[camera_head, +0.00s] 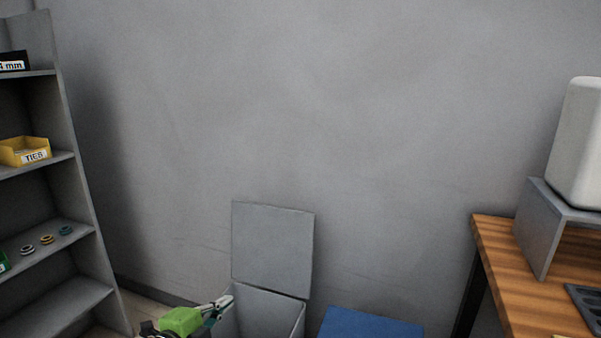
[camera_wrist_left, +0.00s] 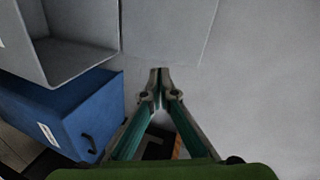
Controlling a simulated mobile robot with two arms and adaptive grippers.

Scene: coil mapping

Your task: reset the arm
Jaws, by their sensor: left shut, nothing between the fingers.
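My left gripper (camera_head: 217,304) is low in the head view, in front of the open grey bin. Its green body and fingers show there. In the left wrist view the two teal-lined fingers (camera_wrist_left: 160,75) come together at their tips, with nothing between them. My right gripper is in neither view.
An open grey bin (camera_head: 262,312) with its lid (camera_head: 272,247) raised stands by the wall, beside a blue box (camera_head: 370,324). A grey shelf (camera_head: 50,157) with a yellow TIES bin (camera_head: 24,152) and several small coils (camera_head: 46,239) is at left. A wooden table (camera_head: 497,262) is at right.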

